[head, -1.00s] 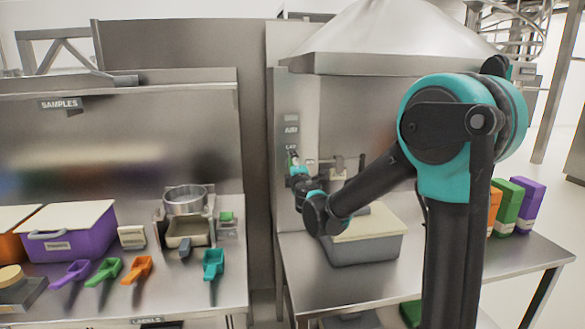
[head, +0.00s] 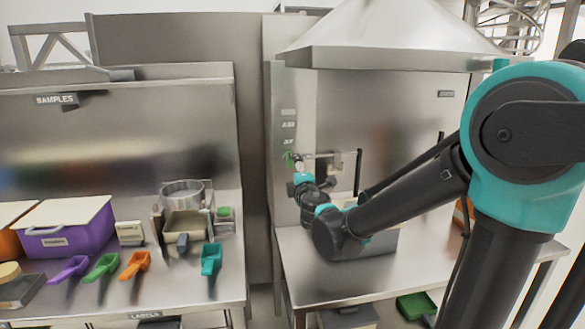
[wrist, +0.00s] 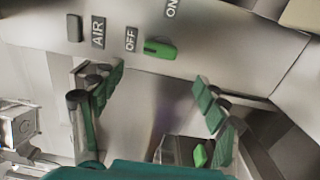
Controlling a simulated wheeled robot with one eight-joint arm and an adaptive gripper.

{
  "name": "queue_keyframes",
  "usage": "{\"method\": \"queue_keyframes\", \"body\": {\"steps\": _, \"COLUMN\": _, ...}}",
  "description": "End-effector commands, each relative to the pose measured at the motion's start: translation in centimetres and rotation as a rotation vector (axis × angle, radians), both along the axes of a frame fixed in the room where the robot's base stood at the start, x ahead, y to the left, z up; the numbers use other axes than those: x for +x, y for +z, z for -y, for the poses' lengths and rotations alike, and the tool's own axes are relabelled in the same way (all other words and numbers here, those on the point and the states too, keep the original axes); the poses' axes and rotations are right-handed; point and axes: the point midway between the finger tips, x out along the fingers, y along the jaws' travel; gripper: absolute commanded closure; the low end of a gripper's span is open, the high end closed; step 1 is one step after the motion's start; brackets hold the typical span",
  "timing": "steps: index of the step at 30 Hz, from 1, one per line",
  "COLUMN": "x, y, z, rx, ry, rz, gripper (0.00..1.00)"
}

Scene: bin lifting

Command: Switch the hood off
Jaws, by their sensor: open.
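The hood's steel canopy (head: 390,57) hangs above the right bench. A metal control panel (head: 290,122) with labels is on the wall below it. In the wrist view, a small green switch (wrist: 161,49) sits on the panel between the OFF label (wrist: 130,40) and the ON label (wrist: 172,8); I cannot tell its setting. My gripper (wrist: 157,85) is open, its green-padded fingers spread, with the switch above and between the fingertips, apart from them. In the head view my gripper (head: 298,166) is close to the panel, and the switch is partly hidden.
My arm crosses above the right bench (head: 320,285) and mostly hides a grey bin (head: 383,243). A thin rail (head: 330,155) runs beside the panel. The left bench holds a purple bin (head: 65,242), several coloured scoops and a metal pot (head: 182,192).

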Motion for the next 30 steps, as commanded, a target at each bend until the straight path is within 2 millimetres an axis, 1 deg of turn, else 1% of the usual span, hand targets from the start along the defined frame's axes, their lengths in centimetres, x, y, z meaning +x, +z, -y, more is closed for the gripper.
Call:
{"method": "queue_keyframes", "body": {"steps": 1, "x": -0.6, "y": 0.0, "z": 0.1, "rx": 0.0, "ry": 0.001, "rz": 0.0, "gripper": 0.26}}
{"method": "queue_keyframes", "body": {"steps": 6, "x": -1.7, "y": 0.0, "z": 0.5, "rx": 0.0, "ry": 0.0, "rz": 0.0, "gripper": 0.26}}
{"method": "queue_keyframes", "body": {"steps": 17, "x": -1.9, "y": 0.0, "z": 0.6, "rx": 0.001, "ry": -0.001, "rz": 0.0, "gripper": 0.26}}
{"method": "queue_keyframes", "body": {"steps": 20, "x": -1.7, "y": -0.2, "z": 1.6, "rx": 0.022, "ry": -0.026, "rz": -0.014, "gripper": 0.26}}
{"method": "queue_keyframes", "body": {"steps": 23, "x": -1.6, "y": -1.1, "z": 5.0, "rx": 0.091, "ry": -0.107, "rz": -0.06, "gripper": 0.26}}
{"method": "queue_keyframes", "body": {"steps": 26, "x": -1.9, "y": -3.0, "z": 10.6, "rx": 0.213, "ry": -0.246, "rz": -0.144, "gripper": 0.26}}
{"method": "queue_keyframes", "body": {"steps": 27, "x": -2.3, "y": -4.2, "z": 13.1, "rx": 0.271, "ry": -0.312, "rz": -0.186, "gripper": 0.26}}
{"method": "queue_keyframes", "body": {"steps": 29, "x": -3.3, "y": -6.1, "z": 16.8, "rx": 0.36, "ry": -0.412, "rz": -0.252, "gripper": 0.26}}
{"method": "queue_keyframes", "body": {"steps": 30, "x": -4.1, "y": -7.5, "z": 19.0, "rx": 0.419, "ry": -0.479, "rz": -0.3, "gripper": 0.26}}
